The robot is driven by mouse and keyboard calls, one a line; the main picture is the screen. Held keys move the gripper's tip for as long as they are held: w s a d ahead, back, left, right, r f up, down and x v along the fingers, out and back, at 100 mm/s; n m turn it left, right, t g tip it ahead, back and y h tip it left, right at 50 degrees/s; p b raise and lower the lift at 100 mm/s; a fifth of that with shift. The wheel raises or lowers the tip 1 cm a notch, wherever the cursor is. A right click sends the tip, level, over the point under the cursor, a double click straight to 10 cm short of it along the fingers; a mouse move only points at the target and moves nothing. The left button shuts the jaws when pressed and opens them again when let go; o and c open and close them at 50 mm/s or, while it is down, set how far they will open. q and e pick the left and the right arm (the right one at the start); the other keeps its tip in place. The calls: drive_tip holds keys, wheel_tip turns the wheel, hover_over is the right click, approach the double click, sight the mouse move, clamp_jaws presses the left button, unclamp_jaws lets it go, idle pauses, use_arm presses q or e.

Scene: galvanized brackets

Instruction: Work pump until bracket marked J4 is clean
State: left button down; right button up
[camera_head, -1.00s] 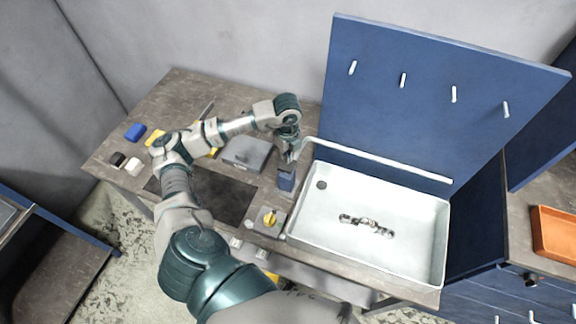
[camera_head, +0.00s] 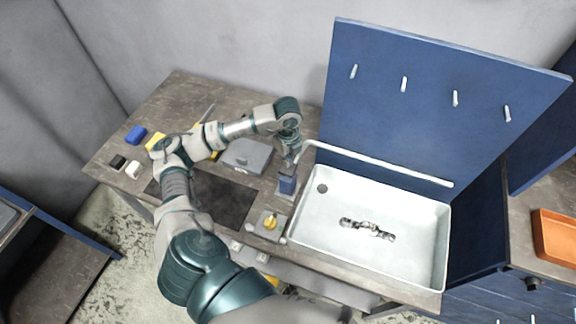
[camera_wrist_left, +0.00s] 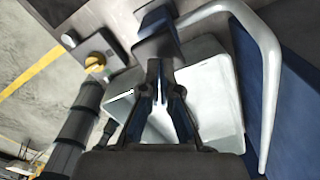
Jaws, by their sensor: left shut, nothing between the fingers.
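A blue block-like pump (camera_head: 287,186) stands at the left edge of the white basin (camera_head: 322,248). My left gripper (camera_head: 290,163) is shut and empty just above the pump, pointing down; I cannot tell whether it touches it. In the left wrist view the closed fingers (camera_wrist_left: 158,88) show in front, with a blue block, likely the pump (camera_wrist_left: 155,22), beyond them. A metal bracket (camera_head: 367,229) with dark patches lies in the basin; its marking is too small to read. My right gripper is out of view.
A pale pipe (camera_head: 380,163) runs along the basin's back edge below a blue pegboard (camera_head: 440,110). A yellow knob (camera_head: 270,223) sits left of the basin. A grey box (camera_head: 245,156) and a blue block (camera_head: 136,134) are on the bench. An orange tray (camera_head: 556,236) is far right.

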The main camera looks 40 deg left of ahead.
use_arm(q)
drive_tip(key=shift+f, duration=0.1)
idle(0.3)
drive_tip(key=shift+f+b, duration=1.7)
drive_tip(key=shift+f, duration=0.55)
drive_tip(key=shift+r, duration=0.1)
drive_tip(key=shift+r+p, duration=1.65)
drive_tip(key=shift+r, duration=0.55)
drive_tip(key=shift+f, duration=0.1)
drive_tip(key=shift+f+b, duration=1.7)
drive_tip(key=shift+f, duration=0.55)
drive_tip(key=shift+r, duration=0.2)
drive_tip(key=shift+r+p, duration=1.75)
drive_tip(key=shift+r, duration=0.4)
